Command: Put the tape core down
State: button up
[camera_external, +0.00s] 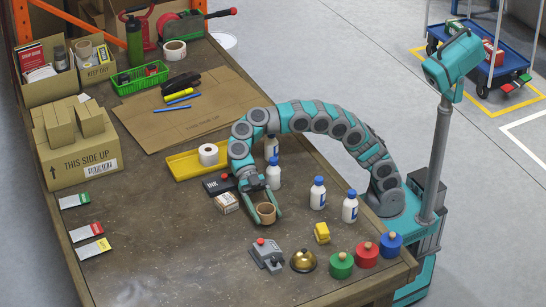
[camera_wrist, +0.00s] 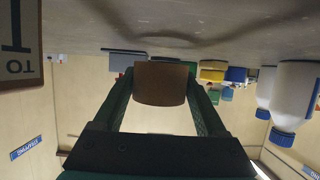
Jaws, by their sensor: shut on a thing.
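The tape core (camera_external: 266,213) is a short brown cardboard ring, held between the two teal fingers of my gripper (camera_external: 264,211). In the wrist view the tape core (camera_wrist: 161,84) sits between the fingertips, with a finger on each side. The wrist picture is upside down, with the tabletop along its upper edge. The core is at or just above the brown table (camera_external: 185,235); I cannot tell whether it touches.
A small box (camera_external: 227,203) stands just left of the gripper. White bottles with blue caps (camera_external: 318,194) stand right and behind. A grey stapler-like device (camera_external: 267,254), brass bell (camera_external: 303,260) and yellow block (camera_external: 322,233) are in front.

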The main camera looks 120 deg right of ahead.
jog(key=shift+f+b, duration=0.3)
jog(key=shift+b, duration=0.1)
jog(key=o, duration=1.3)
jog(key=shift+c, duration=0.2)
jog(key=shift+r, duration=0.1)
jog(key=r+p, duration=0.1)
jog(key=p, duration=0.2)
jog(key=shift+d+r, duration=0.1)
jog(key=shift+r, duration=0.2)
jog(key=b+v, duration=0.2)
jog(key=v, duration=0.9)
jog(key=shift+d, duration=0.4)
jog(key=shift+f, duration=0.1)
